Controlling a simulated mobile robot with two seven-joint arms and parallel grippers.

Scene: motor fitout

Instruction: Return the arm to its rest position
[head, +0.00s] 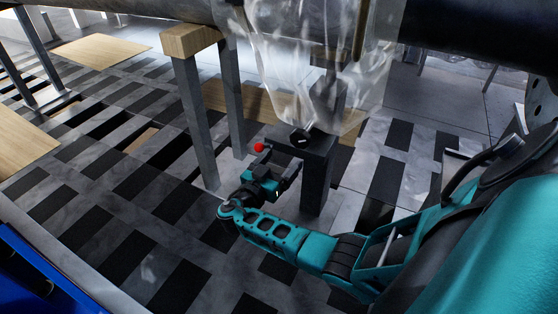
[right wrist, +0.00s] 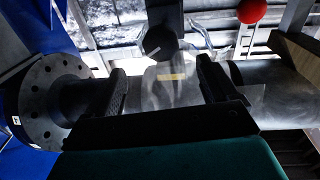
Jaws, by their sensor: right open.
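My right arm (head: 290,240), teal and black, reaches in from the right in the head view, bent at the elbow and low over the tiled floor. Its right gripper (head: 280,163) is open beside a dark post, with nothing visible held. In the right wrist view the two black fingers of the right gripper (right wrist: 165,88) stand wide apart. A dark pipe and a pale part with a yellow mark show beyond the gap between them. My left gripper is not in view.
A dark post (head: 317,180) with a black knob (head: 300,137) stands close to the gripper. A red ball (head: 259,147) is just beside the fingers. Clear plastic sheeting (head: 320,55) hangs above from a large pipe (head: 160,10). A wood-topped stand (head: 190,40) is to the left.

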